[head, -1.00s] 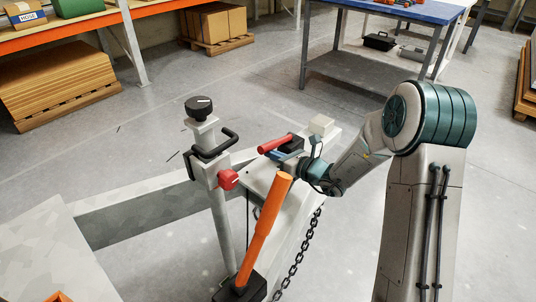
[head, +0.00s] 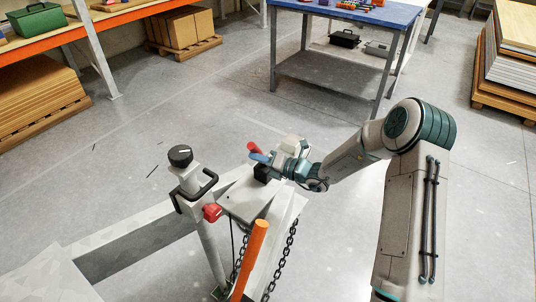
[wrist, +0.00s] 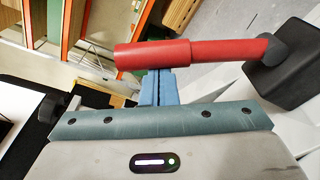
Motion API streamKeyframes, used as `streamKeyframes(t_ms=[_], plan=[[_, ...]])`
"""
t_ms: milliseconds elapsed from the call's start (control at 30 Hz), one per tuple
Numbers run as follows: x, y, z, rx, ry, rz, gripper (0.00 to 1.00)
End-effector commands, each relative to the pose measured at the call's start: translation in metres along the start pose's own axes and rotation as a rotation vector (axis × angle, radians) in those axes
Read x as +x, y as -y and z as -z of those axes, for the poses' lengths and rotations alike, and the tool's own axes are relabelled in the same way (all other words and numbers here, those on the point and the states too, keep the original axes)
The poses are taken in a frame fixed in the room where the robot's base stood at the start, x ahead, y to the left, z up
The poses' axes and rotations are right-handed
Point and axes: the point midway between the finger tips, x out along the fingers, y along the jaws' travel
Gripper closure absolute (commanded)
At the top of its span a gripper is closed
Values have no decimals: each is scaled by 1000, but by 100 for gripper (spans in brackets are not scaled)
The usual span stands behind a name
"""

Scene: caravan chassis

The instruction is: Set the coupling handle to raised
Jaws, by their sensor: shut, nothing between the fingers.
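The coupling handle (head: 254,147) is a red grip at the tongue end of the chassis, partly hidden by my gripper in the head view. In the wrist view the red handle (wrist: 185,53) runs across the picture, and its right end joins a dark pivot on the black coupling block (wrist: 290,65). My gripper (head: 261,158) is at the handle. Its blue fingers (wrist: 159,85) are shut together with nothing between them, and their tips reach the handle's lower edge in the wrist view. I cannot tell whether they touch it. The handle's exact tilt is unclear.
The post with a black knob (head: 180,156) and a red clamp (head: 212,212) stands left of the coupling. An orange lever (head: 251,258) rises in front, near a hanging chain (head: 280,262). A blue-topped workbench (head: 345,14) stands behind. Open floor lies between.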

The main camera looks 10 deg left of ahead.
Motion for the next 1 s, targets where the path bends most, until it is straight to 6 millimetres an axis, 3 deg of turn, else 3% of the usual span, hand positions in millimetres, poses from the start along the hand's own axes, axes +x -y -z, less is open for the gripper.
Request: streamKeyframes(t_ms=[200,733,867,1000], plan=[[8,-8,-1,-6,-16,-11,100],[8,-6,-4,-8,-14,-10,100],[4,-6,-5,-8,-12,-9,100],[-11,-7,-7,-7,-12,-8,100]])
